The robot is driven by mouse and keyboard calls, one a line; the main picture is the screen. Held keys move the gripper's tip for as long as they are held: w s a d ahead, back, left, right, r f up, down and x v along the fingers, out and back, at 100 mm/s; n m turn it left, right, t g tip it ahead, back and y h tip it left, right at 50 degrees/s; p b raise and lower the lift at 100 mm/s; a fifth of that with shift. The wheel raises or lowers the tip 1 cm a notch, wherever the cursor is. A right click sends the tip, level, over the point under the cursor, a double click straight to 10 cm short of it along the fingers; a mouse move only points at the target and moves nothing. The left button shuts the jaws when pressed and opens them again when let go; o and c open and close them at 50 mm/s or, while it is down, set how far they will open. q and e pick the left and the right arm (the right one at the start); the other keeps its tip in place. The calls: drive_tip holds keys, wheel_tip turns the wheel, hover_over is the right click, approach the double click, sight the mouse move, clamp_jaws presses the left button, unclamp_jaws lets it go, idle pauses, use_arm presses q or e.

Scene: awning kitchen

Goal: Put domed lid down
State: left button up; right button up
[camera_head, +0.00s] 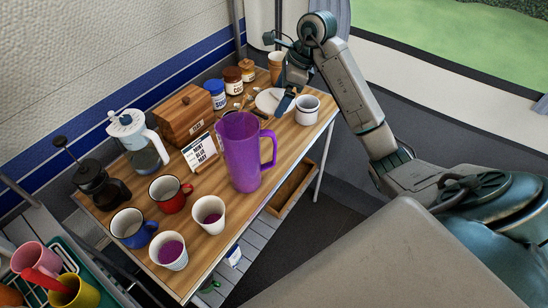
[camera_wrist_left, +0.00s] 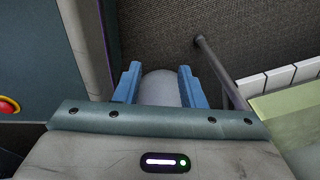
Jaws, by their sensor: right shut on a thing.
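My right gripper (camera_head: 287,98) is over the far right part of the wooden table (camera_head: 222,243), with its fingers pointing down. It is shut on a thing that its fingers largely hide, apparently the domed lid. A pale round piece (camera_head: 266,101) shows at the fingertips; I cannot tell whether it is the lid or a plate under it. A white mug (camera_head: 307,109) stands just right of the fingers. My left gripper (camera_wrist_left: 159,82) shows in the left wrist view with its fingers apart. A pale grey rounded shape shows between them; I cannot tell whether it touches them.
A tall purple pitcher (camera_head: 241,155) stands in front of the right gripper. Several mugs and cups, a kettle (camera_head: 138,143) and a French press (camera_head: 100,186) fill the left half.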

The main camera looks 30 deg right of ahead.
wheel_tip(320, 180, down, 3)
drive_tip(key=shift+r+b, duration=0.1)
drive_tip(key=shift+b, duration=1)
wheel_tip(320, 180, down, 3)
drive_tip(key=b, duration=0.4)
hover_over(279, 155)
wheel_tip(279, 155, down, 6)
wheel_tip(279, 155, down, 5)
drive_tip(key=shift+s+f+p, duration=0.1)
drive_tip(key=shift+s+p, duration=0.05)
drive_tip(key=shift+p, duration=0.5)
drive_tip(key=shift+f+p, duration=0.4)
drive_tip(key=shift+f, duration=1.85)
use_arm(q)
drive_tip(key=f, duration=0.2)
drive_tip(key=w+f, duration=0.1)
drive_tip(key=f, duration=0.1)
drive_tip(key=shift+w+f, duration=0.15)
